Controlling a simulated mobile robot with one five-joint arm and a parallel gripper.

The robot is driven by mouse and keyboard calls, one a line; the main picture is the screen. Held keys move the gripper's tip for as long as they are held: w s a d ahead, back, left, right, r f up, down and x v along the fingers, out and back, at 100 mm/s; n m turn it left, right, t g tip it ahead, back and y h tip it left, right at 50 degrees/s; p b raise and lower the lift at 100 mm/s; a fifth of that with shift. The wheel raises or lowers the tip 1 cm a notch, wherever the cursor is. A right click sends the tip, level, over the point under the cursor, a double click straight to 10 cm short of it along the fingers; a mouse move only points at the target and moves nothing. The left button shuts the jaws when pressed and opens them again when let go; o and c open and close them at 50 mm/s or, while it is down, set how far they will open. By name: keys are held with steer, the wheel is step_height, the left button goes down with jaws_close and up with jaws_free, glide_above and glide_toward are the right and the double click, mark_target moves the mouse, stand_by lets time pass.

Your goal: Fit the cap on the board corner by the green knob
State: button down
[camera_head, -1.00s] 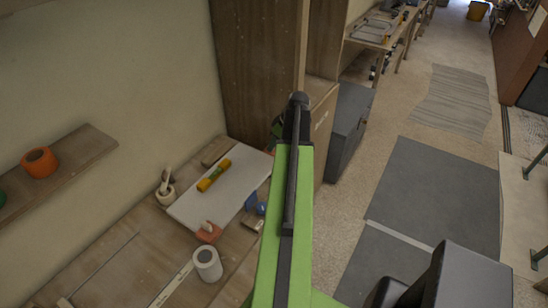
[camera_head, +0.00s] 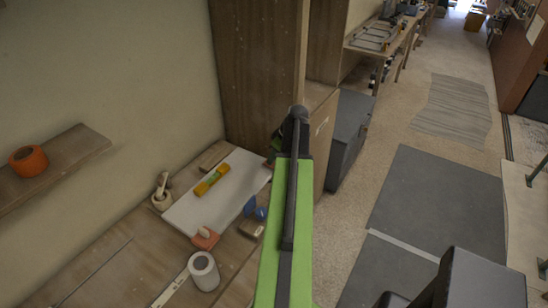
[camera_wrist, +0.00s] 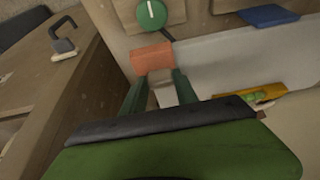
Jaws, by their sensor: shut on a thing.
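The cap is an orange block (camera_wrist: 152,58) at the tips of my gripper (camera_wrist: 159,82) in the wrist view. The two dark green fingers are shut on it. The green knob (camera_wrist: 150,13), with a white mark, sits on a wooden block just beyond the cap. The pale board (camera_wrist: 225,58) extends right from beside the cap; whether cap and board corner touch I cannot tell. In the head view the board (camera_head: 190,215) lies on the bench, and my gripper (camera_head: 277,145) is mostly hidden behind my arm at its far right corner. The cap and knob are hidden there.
A yellow level (camera_head: 212,180) lies on the board. A red-based tool (camera_head: 205,238), a blue item (camera_head: 255,208) and a wooden block (camera_head: 252,228) lie along its near edge. A grey-white roll (camera_head: 203,270) stands closer. A tall wooden panel (camera_head: 255,75) rises behind.

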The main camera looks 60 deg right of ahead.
steer(key=shift+f, duration=0.2)
steer(key=c, duration=0.9)
jaws_free()
steer(key=shift+c, duration=0.2)
steer(key=shift+r, duration=0.15)
steer(key=shift+r+p, duration=0.25)
steer(key=shift+p, duration=0.05)
steer(key=p+v, duration=1.1)
steer(key=v, duration=0.1)
steer(key=shift+r+p, duration=0.3)
